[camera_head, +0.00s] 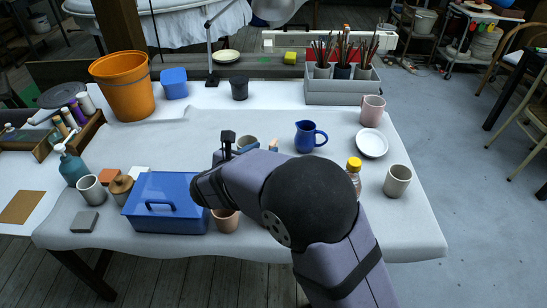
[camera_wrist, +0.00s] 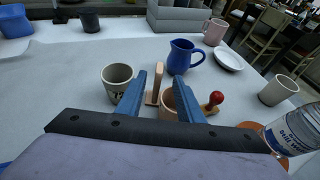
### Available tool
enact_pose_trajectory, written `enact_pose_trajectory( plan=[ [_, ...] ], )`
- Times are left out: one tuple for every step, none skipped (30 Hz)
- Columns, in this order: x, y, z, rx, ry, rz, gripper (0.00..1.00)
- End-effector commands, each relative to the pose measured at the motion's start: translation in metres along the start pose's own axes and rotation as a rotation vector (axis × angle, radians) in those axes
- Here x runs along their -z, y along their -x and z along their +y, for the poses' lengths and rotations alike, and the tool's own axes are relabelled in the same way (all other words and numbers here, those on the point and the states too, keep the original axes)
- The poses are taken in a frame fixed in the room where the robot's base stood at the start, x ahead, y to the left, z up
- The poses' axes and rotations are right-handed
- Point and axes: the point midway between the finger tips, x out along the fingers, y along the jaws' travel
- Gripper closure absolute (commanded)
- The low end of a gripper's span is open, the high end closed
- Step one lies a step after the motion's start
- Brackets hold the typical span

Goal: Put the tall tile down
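My gripper (camera_wrist: 171,78) shows in the wrist view with its two blue fingers apart. I see the table and things beyond through the gap, and nothing is clearly clamped. A narrow upright tan piece (camera_wrist: 155,86), perhaps the tall tile, stands by the left finger and is partly hidden by it. I cannot tell whether they touch. In the head view my own arm hides most of the gripper.
A grey mug (camera_wrist: 117,80) stands left of the fingers and a blue jug (camera_wrist: 181,56) behind. A blue box (camera_head: 165,214) stands front left. The cloth's centre left (camera_head: 160,145) is clear.

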Motion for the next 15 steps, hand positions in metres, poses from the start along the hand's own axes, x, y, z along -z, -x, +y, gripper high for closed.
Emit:
enact_pose_trajectory(
  plan=[
    [0.005,-0.002,0.0,0.001,0.002,0.001,0.66],
    [0.007,-0.003,0.0,0.001,0.0,0.0,0.66],
    [0.008,-0.003,0.0,0.0,-0.001,0.0,0.66],
    [0.009,-0.004,0.0,0.0,-0.001,0.0,0.66],
    [0.009,-0.004,0.0,0.0,-0.001,0.0,0.66],
    [0.009,-0.005,0.0,0.0,-0.001,0.0,0.66],
    [0.009,-0.006,0.0,0.001,-0.002,0.0,0.66],
    [0.009,-0.007,0.0,0.001,-0.002,0.0,0.66],
    [0.009,-0.01,0.0,0.001,-0.001,-0.001,0.66],
    [0.008,-0.013,-0.001,0.002,-0.001,-0.001,0.66],
    [0.008,-0.016,-0.001,0.002,-0.001,0.0,0.66],
    [0.008,-0.021,-0.001,0.004,-0.002,0.0,0.66],
    [0.008,-0.026,-0.001,0.004,-0.002,0.0,0.66],
    [0.008,-0.03,-0.001,0.003,-0.002,0.0,0.66],
    [0.008,-0.036,-0.001,0.004,-0.002,0.001,0.66]
  ],
)
